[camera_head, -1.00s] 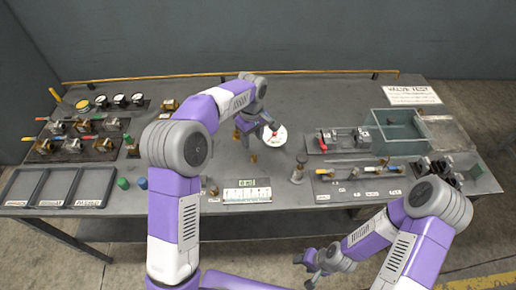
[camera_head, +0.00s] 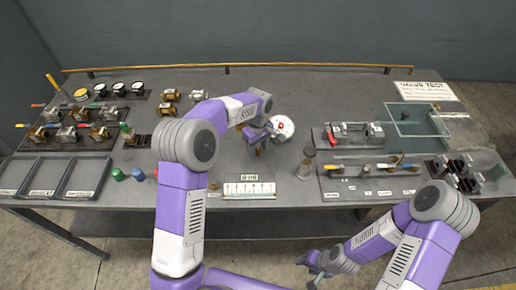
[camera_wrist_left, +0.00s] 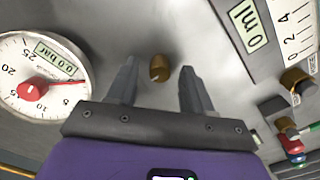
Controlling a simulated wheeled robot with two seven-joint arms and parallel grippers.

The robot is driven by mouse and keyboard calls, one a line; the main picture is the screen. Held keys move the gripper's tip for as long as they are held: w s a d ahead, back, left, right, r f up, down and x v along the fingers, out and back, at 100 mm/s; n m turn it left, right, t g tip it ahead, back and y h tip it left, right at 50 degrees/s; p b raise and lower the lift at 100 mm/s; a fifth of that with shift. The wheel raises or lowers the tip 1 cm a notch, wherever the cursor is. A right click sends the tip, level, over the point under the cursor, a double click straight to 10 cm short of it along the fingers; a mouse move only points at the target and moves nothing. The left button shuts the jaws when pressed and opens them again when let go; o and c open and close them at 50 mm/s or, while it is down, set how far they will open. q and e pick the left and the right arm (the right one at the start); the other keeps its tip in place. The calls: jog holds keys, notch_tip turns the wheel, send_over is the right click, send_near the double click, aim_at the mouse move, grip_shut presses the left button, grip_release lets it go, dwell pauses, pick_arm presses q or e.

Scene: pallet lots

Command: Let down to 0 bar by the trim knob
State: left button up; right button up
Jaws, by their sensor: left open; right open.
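The round white gauge (camera_head: 283,127) stands at the middle of the bench. In the left wrist view the gauge (camera_wrist_left: 42,75) has a red hub and needle, and its display reads 0.0 bar. A small brass knob (camera_wrist_left: 158,67), which looks like the trim knob, shows between my left fingers in that view, with clear gaps on both sides. My left gripper (camera_head: 262,139) is open and empty beside the gauge; the left wrist view shows its two fingers apart (camera_wrist_left: 158,82). My right gripper (camera_head: 312,265) is open and empty in front of the bench edge.
A scale panel (camera_head: 249,188) reading 0 ml lies at the front of the bench. Valves on plates (camera_head: 75,133) and trays (camera_head: 82,178) are at left.

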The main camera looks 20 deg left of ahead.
pick_arm(q)
jog(key=shift+f, duration=0.15)
grip_shut()
dwell(0.4)
